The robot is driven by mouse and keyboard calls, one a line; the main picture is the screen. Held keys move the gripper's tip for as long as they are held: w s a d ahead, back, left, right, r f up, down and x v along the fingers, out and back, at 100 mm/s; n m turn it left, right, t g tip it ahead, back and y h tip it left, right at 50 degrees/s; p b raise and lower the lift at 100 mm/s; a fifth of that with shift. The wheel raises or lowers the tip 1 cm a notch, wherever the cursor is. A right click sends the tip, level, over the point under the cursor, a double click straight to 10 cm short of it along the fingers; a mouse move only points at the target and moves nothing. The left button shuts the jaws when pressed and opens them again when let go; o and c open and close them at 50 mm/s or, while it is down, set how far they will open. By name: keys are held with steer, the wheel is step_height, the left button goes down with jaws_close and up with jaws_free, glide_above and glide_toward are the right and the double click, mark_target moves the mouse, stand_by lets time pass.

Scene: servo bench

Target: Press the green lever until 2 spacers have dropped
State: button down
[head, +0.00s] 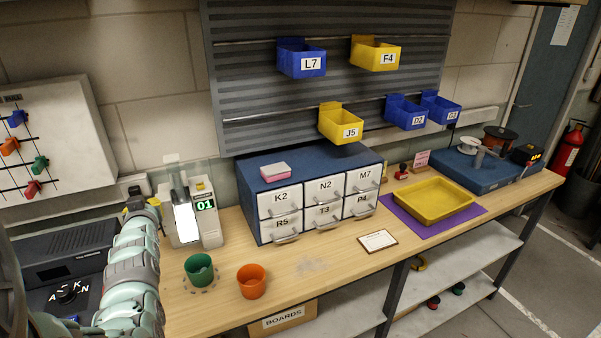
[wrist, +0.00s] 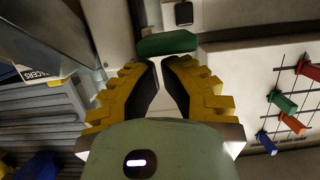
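The dispenser (head: 212,228) stands upright on the left of the bench, with a lit white window and a display (head: 205,205) reading 01. The green lever (wrist: 167,43) shows in the wrist view, just beyond my fingertips; I cannot make it out in the head view. My gripper (wrist: 160,62) has yellow fingers with dark pads, their tips nearly together with nothing between them. It points at the lever, and I cannot tell whether it touches. In the head view my gripper (head: 142,203) is left of the dispenser, partly hidden by my arm. A green cup (head: 199,270) stands before the dispenser.
An orange cup (head: 251,282) stands right of the green one. A blue drawer cabinet (head: 258,173) stands behind them. A yellow tray (head: 432,216) lies on a purple mat. The front middle of the bench is mostly clear.

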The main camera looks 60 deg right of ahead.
steer(key=shift+d, duration=0.1)
step_height(320, 180, down, 4)
steer(key=b, duration=0.4)
steer(key=shift+f, duration=0.25)
steer(key=shift+r, duration=0.2)
steer(key=shift+w+r, duration=0.1)
steer(key=shift+r, duration=0.2)
steer(key=r, duration=0.3)
steer(key=shift+s+a+r, duration=0.2)
steer(key=shift+s, duration=0.1)
steer(key=shift+s+a+b, duration=0.15)
steer(key=shift+s+b, duration=0.2)
steer(key=b+v, duration=0.3)
steer(key=v, duration=0.5)
steer(key=shift+s+a+r, duration=0.15)
steer(key=shift+s+r, duration=0.05)
steer(key=shift+s, duration=0.1)
